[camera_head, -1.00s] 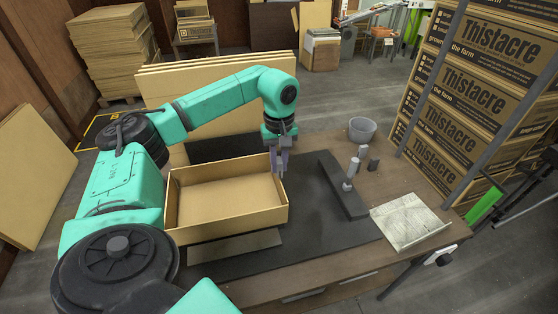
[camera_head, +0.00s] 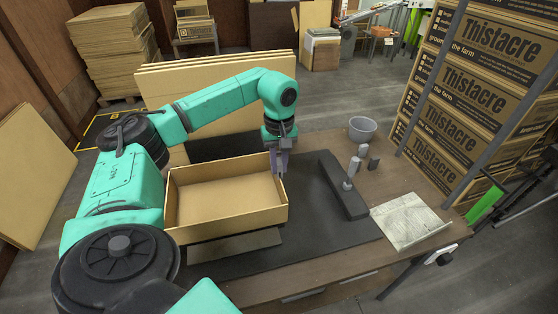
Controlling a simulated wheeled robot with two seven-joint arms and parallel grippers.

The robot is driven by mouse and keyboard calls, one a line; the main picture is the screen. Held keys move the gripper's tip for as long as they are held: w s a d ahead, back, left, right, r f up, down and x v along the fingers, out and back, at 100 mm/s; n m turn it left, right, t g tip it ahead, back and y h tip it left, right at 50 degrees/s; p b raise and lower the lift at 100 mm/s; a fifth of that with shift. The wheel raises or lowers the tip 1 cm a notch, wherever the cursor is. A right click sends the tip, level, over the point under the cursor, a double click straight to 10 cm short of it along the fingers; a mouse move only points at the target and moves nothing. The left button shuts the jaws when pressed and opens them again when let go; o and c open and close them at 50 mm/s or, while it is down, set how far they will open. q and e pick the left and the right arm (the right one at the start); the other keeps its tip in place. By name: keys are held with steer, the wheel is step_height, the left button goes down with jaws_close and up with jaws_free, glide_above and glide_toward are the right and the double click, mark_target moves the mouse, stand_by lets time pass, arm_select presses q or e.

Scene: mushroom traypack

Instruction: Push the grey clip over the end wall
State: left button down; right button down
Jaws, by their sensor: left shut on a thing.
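An open, empty cardboard tray (camera_head: 225,226) sits on the dark mat (camera_head: 320,247) on the workbench. My left gripper (camera_head: 280,176) points down at the tray's right end wall, near its far corner. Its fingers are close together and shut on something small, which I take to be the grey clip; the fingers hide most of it. I cannot tell how far it sits over the wall's top edge. My right gripper is not in view.
Right of the tray stands a dark block with grey upright handles (camera_head: 352,168). A grey bowl (camera_head: 362,129) and a pale sheet (camera_head: 410,221) lie farther right. Stacked Thistacre boxes (camera_head: 470,95) stand beyond. A flat dark piece (camera_head: 235,246) lies before the tray.

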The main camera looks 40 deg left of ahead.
arm_select(q)
steer(key=shift+f, duration=0.7)
stand_by(0.7)
steer(key=shift+c, duration=1.2)
jaws_free()
steer(key=shift+r, duration=0.1)
step_height(320, 180, up, 8)
steer(key=p, duration=0.6)
steer(key=shift+p, duration=0.3)
